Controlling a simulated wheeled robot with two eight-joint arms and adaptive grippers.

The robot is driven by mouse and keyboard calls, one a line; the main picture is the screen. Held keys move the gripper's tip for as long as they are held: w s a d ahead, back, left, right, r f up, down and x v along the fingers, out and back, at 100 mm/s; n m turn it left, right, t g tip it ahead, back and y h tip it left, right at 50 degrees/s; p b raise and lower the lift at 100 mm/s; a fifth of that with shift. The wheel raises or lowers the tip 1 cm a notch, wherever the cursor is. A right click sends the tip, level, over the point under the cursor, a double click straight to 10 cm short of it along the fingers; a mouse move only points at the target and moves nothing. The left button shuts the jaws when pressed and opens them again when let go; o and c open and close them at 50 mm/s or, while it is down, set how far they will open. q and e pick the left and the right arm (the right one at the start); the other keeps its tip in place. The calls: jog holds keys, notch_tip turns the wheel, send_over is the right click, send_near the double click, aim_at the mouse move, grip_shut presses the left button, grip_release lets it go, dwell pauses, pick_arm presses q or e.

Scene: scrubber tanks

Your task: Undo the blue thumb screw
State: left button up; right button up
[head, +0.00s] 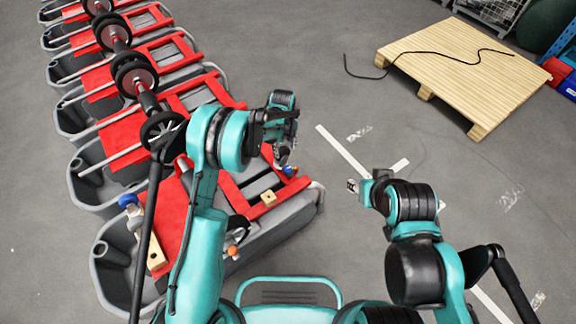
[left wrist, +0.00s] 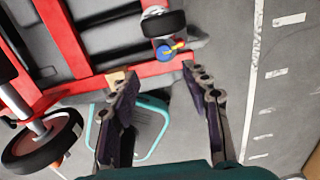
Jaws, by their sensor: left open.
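The blue thumb screw (head: 289,171) sits at the right end of the nearest red-framed scrubber tank (head: 235,195), just below my left gripper in the head view. In the left wrist view the blue thumb screw (left wrist: 165,52) shows beyond the fingertips, beside a yellow and red part and a black roller. My left gripper (left wrist: 160,74) is open and empty, its two fingers apart and pointing toward the screw without touching it. The left gripper (head: 284,150) is partly hidden by its own wrist in the head view. My right gripper (head: 354,186) is over the bare floor, too small to read.
Several more scrubber tanks (head: 75,62) stand in a row to the upper left. Another blue knob (head: 128,201) and an orange knob (head: 232,250) are on the near tank. A wooden pallet (head: 465,75) with a black cable lies at upper right. The floor between is clear.

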aim_at(288, 168)
pick_arm(q)
jog(key=f, duration=0.1)
jog(key=f+m, duration=0.1)
jog(key=f, duration=0.1)
jog(key=d+f+m, duration=0.1)
jog(key=f, duration=0.1)
jog(key=shift+d+f+g, duration=0.1)
jog(key=shift+f+g, duration=0.1)
jog(key=shift+g, duration=0.1)
notch_tip(288, 168, down, 8)
jog(key=b, duration=0.3)
jog(key=shift+r, duration=0.25)
grip_shut()
